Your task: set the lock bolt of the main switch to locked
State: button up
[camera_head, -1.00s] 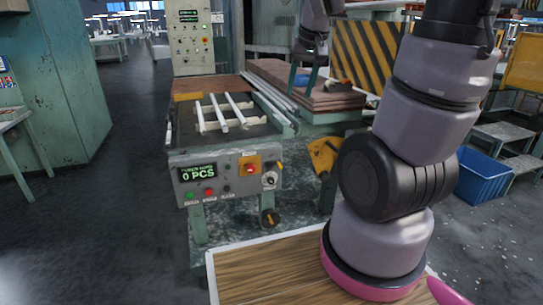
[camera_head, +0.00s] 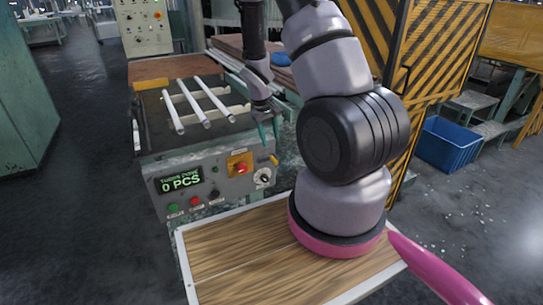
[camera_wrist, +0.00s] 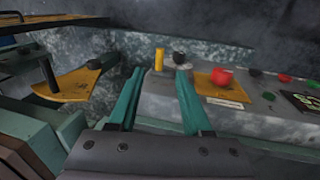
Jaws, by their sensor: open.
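The grey control panel (camera_head: 205,185) has a red knob (camera_head: 241,168) on a yellow plate (camera_head: 236,160), taken to be the main switch. To its right are a round pale dial (camera_head: 263,177) and a small yellow peg (camera_head: 273,160), likely the lock bolt. In the wrist view the red knob (camera_wrist: 222,77) and the upright yellow peg (camera_wrist: 159,59) show clearly, with a dark knob (camera_wrist: 179,58) between them. My gripper (camera_head: 269,135) has teal fingers, open and empty, above and behind the panel's right end. In the wrist view the peg appears beyond the gap between its fingertips (camera_wrist: 160,74). The bolt's setting cannot be told.
White tubes (camera_head: 203,100) lie on the machine bed behind the panel. A yellow bracket with a black handle (camera_wrist: 72,82) is left of the fingers in the wrist view. A striped yellow-black guard (camera_head: 435,50) stands at right. A blue crate (camera_head: 449,143) is on the floor.

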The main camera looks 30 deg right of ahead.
aim_at(275, 161)
jog(key=f, duration=0.3)
jog(key=d+f, duration=0.1)
jog(key=f, duration=0.2)
jog(key=d+f, duration=0.1)
jog(key=f, duration=0.2)
jog(key=shift+f, duration=0.15)
grip_shut()
jog(key=shift+a, duration=0.15)
dwell(1.0)
